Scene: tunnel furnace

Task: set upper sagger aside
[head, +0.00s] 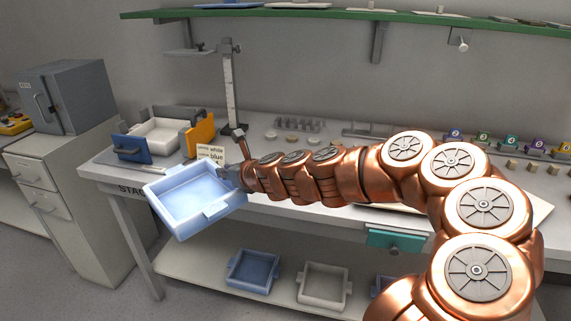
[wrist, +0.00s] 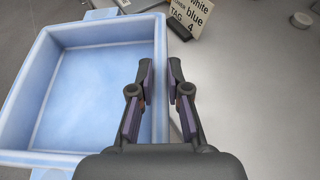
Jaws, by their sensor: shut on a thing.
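A light blue, square, open-topped sagger (head: 190,198) hangs tilted in front of the bench's left end, in the air. My gripper (head: 230,175) is shut on its wall at the right side. In the wrist view the fingers of my gripper (wrist: 160,75) straddle the right wall of the blue sagger (wrist: 85,95), which looks empty. A white sagger (head: 160,133) sits on the bench behind, between a blue plate and an orange plate.
A tag card (head: 210,154) reading white and blue stands on the bench (head: 105,172); it also shows in the wrist view (wrist: 190,15). A stand with a vertical scale (head: 229,85) rises behind it. The lower shelf holds a blue tray (head: 253,270) and a white tray (head: 324,284).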

